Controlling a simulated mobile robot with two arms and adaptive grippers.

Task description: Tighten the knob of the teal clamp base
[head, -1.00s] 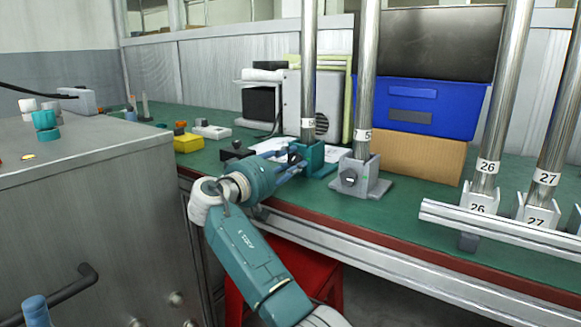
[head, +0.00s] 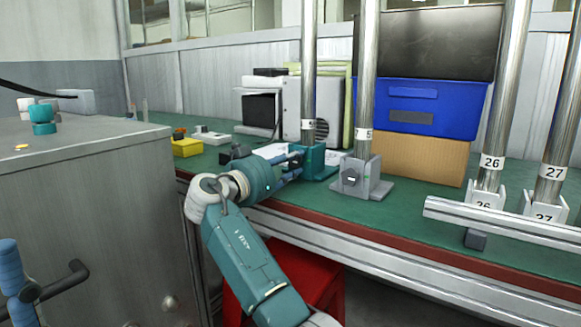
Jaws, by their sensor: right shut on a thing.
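The teal clamp base (head: 318,163) stands on the green bench top, with an upright metal post (head: 308,80) in it. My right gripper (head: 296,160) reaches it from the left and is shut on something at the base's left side. That is where the knob would be, but the fingers hide it and I cannot see whether it is turned. At the lower left edge, a blue part, seemingly of my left gripper (head: 10,268), shows only partly. Its jaws cannot be made out.
A grey clamp base (head: 362,180) with a knob and post stands close right of the teal one. Posts labelled 26 and 27, metal rails (head: 500,222), a blue bin (head: 425,108) and a cardboard box (head: 410,157) are further right. A grey cabinet (head: 90,210) fills the left.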

